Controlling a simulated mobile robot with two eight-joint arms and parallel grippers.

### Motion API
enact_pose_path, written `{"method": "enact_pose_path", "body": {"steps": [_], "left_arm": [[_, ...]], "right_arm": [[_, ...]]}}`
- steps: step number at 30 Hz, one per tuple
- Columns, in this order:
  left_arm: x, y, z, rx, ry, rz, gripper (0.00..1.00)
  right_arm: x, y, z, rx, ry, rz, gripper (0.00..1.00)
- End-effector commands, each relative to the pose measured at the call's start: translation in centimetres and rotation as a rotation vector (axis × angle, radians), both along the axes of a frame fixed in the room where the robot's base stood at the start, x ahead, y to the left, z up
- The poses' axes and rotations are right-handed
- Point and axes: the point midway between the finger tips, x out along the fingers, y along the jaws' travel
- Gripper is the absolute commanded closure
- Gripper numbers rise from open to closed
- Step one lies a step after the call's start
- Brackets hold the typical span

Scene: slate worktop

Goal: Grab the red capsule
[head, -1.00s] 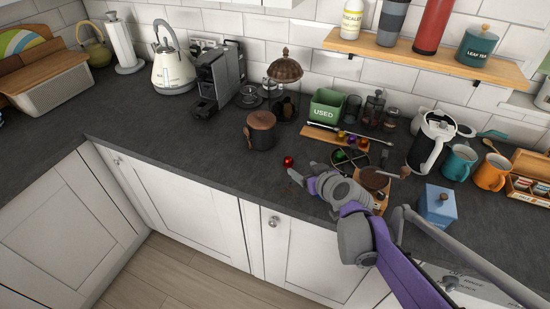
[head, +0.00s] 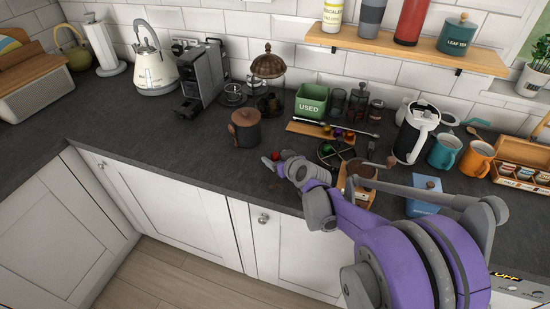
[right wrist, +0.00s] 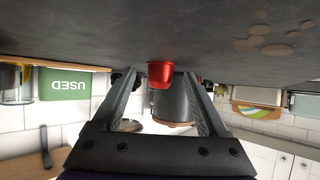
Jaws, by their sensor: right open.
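The red capsule (head: 276,155) stands on the slate worktop near its front edge, partly hidden by my right gripper (head: 272,160). The right wrist view is upside down, and there the capsule (right wrist: 160,73) shows between the tips of my right gripper (right wrist: 161,78). The two fingers are spread, with a gap on each side of the capsule. Whether the capsule is fully between the tips or just beyond them is hard to tell. My left gripper is in neither view.
A dark canister with a wooden lid (head: 244,128) stands behind and left of the capsule. A green USED bin (head: 311,101) and a wire capsule holder (head: 335,153) are to the right. Brown spots (right wrist: 272,45) mark the worktop.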

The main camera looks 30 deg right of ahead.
Motion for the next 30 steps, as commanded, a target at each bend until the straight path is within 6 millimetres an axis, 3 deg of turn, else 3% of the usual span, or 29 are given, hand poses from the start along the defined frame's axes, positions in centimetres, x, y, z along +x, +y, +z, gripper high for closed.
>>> {"method": "enact_pose_path", "body": {"steps": [6,7,19,30], "left_arm": [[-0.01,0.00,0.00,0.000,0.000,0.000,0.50],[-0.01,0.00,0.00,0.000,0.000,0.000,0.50],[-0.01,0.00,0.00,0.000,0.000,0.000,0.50],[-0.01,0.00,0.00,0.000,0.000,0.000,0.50]], "right_arm": [[0.07,-0.01,-0.05,0.000,0.000,0.000,0.24],[0.07,-0.01,-0.05,0.000,0.000,0.000,0.27],[0.04,0.00,-0.03,0.000,0.000,0.000,0.99],[0.04,0.00,-0.03,0.000,0.000,0.000,1.00]]}}
